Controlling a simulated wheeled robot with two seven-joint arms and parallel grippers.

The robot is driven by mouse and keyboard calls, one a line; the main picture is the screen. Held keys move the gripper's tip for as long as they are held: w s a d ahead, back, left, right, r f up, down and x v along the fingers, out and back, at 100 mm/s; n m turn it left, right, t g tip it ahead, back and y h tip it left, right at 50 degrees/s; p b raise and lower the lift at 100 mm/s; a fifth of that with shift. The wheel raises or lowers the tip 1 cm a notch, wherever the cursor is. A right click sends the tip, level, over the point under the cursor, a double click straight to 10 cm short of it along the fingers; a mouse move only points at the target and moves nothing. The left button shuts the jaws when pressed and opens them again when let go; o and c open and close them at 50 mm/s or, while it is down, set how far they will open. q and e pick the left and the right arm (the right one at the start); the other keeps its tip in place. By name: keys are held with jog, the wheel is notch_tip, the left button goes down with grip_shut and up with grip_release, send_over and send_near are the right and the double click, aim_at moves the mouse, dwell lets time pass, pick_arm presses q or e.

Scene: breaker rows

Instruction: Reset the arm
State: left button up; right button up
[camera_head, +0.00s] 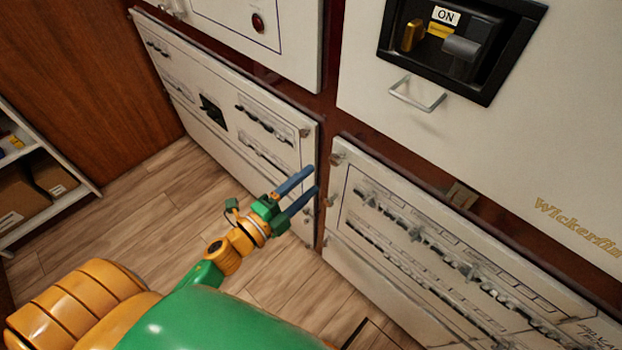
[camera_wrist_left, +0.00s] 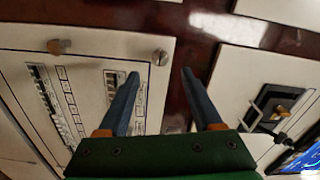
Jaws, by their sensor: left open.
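My left gripper (camera_head: 302,190) has blue fingers on a green and orange wrist. In the head view it is in front of the gap between two white breaker panels. In the left wrist view its two fingers (camera_wrist_left: 160,85) are apart, with nothing between them but dark red-brown wall and a panel edge behind. My left arm comes in from the lower left. My right gripper does not show in either view.
The left breaker panel (camera_head: 225,125) and right breaker panel (camera_head: 430,260) carry rows of black breakers. Above right, a black recessed switch box (camera_head: 460,45) bears an ON label, above a metal handle (camera_head: 417,95). A white shelf (camera_head: 70,195) with boxes stands at the left. Wooden floor (camera_head: 130,230) is open.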

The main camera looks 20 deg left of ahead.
pick_arm(q)
jog(key=s+a+f+n+g+y+p, duration=0.2)
jog(key=s+f+n+g+y, duration=0.3)
jog(key=f, duration=0.7)
jog(key=s+a+f+n+g+y+p, duration=0.1)
jog(key=s+a+f+n+g+p, duration=0.15)
jog(key=s+f+n, duration=0.7)
jog(key=s+d+f+n+g, duration=0.1)
jog(key=s+f+g, duration=0.3)
jog(key=s, duration=0.4)
jog(key=s+d+f+n+g, duration=0.1)
jog(key=s+f+g, duration=0.3)
jog(key=s, duration=0.5)
notch_tip(320, 180, down, 2)
jog(key=shift+n+p, duration=0.35)
jog(key=shift+p, duration=0.05)
jog(key=shift+g, duration=0.25)
jog(key=shift+c, duration=0.2)
